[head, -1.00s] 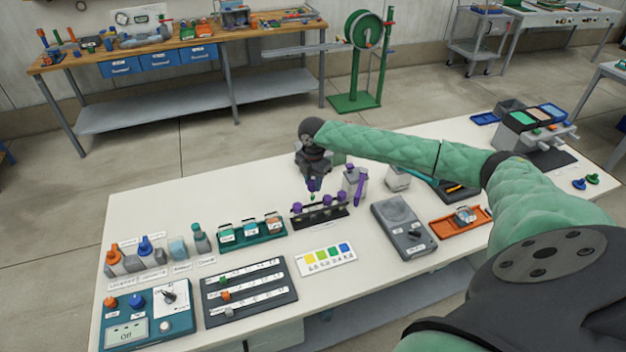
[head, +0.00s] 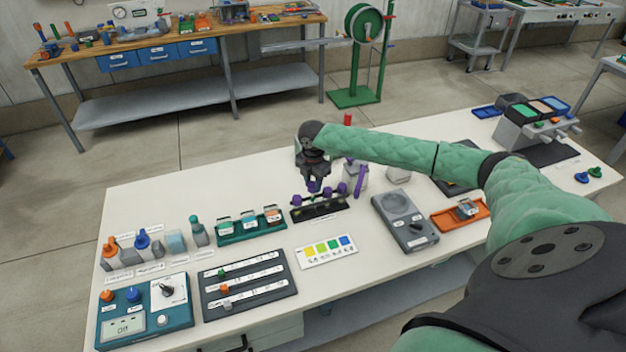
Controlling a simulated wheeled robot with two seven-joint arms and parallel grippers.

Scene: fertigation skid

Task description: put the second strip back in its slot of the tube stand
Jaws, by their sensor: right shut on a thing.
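The tube stand (head: 320,212) is a black rack near the middle of the white table, with several purple-capped pieces along it. My right gripper (head: 313,181) points down just above the stand and is shut on a purple-topped strip (head: 313,188). The strip is roughly upright, over or in the stand's left-middle part. Its lower end is too small to make out, so I cannot tell whether it is in a slot. My left gripper is not in view.
A purple stick (head: 359,181) stands by a grey container right of the stand. A teal rack (head: 251,229) is to the left, a colour chart (head: 326,251) in front, and a grey meter (head: 404,221) to the right. The table behind the teal rack is clear.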

